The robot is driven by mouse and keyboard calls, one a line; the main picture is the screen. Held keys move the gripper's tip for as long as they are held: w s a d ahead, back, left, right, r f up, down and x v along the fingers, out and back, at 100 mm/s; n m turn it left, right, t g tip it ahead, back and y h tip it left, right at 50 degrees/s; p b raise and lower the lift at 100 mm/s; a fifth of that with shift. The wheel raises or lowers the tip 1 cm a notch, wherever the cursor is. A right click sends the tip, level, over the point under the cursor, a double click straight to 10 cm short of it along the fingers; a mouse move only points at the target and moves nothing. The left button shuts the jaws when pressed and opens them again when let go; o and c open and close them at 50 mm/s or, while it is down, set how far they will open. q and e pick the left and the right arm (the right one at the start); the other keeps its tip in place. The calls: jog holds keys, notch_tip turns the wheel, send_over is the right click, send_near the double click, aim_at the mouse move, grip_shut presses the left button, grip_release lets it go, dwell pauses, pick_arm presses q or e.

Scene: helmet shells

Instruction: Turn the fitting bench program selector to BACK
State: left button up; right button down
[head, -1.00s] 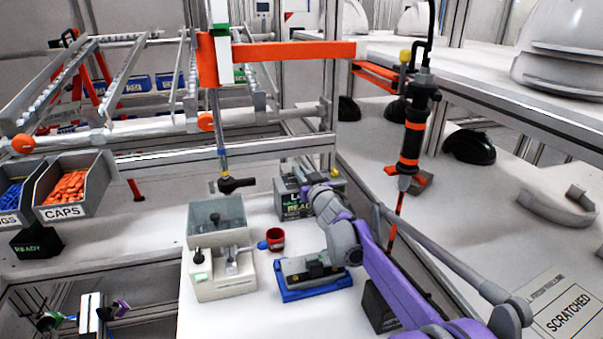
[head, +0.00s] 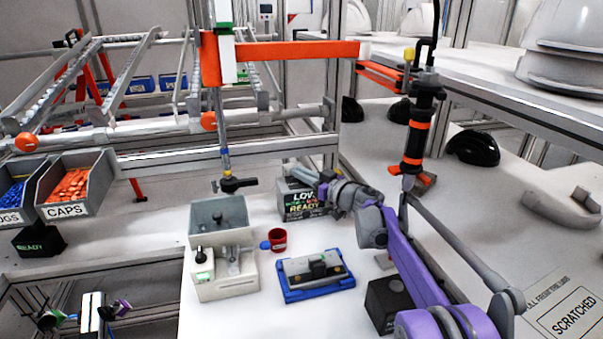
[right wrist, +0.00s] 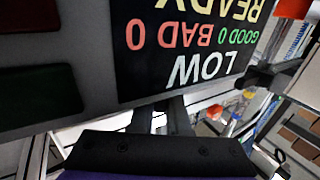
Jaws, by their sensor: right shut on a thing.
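The fitting bench control box (head: 296,212) stands at the back of the white bench. Its dark display reads LOW, GOOD 0, BAD 0 and READY; it shows upside down in the right wrist view (right wrist: 195,50). My right gripper (head: 324,188) is at the upper right of the box, close against it. In the right wrist view its fingers (right wrist: 160,112) reach to the box's edge and are shut on a small part there, apparently the program selector. The selector's face and its pointer are hidden, so its setting cannot be read.
On the bench are a grey-white fixture (head: 225,284), a red cup (head: 278,240), a blue tray with a grey block (head: 318,290) and a black box (head: 386,302). A black-and-orange driver (head: 416,140) hangs beside my right arm. The bench front is clear.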

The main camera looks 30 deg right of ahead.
dwell(0.4)
jog(key=c, duration=0.9)
grip_release()
jog(key=shift+h, duration=0.3)
